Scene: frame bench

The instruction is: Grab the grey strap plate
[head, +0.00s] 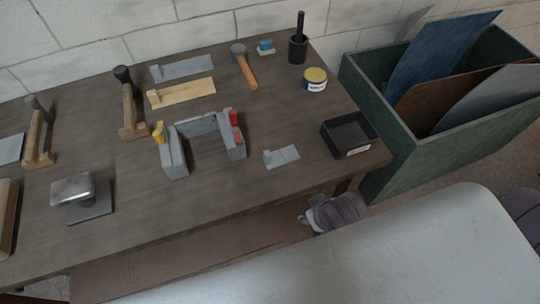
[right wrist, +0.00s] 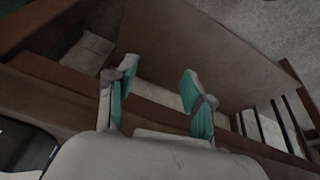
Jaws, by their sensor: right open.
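A short light grey strap plate (head: 281,157) with a small raised block at its left end lies flat near the bench's front edge. A longer grey strap plate (head: 183,69) with a similar end block lies at the back of the bench, above a yellowish one (head: 181,92). My right gripper (right wrist: 158,82) is open and empty, its teal-padded fingers apart, facing brown wooden boards. In the head view it appears low in front of the bench edge, below the short plate and touching neither plate. My left gripper is not in view.
A black open tray (head: 350,135) stands right of the short plate, and a grey U-shaped fixture (head: 203,138) stands to its left. A tin (head: 315,80) and a hammer (head: 244,66) lie farther back. A green bin (head: 385,165) with panels stands off the bench's right end.

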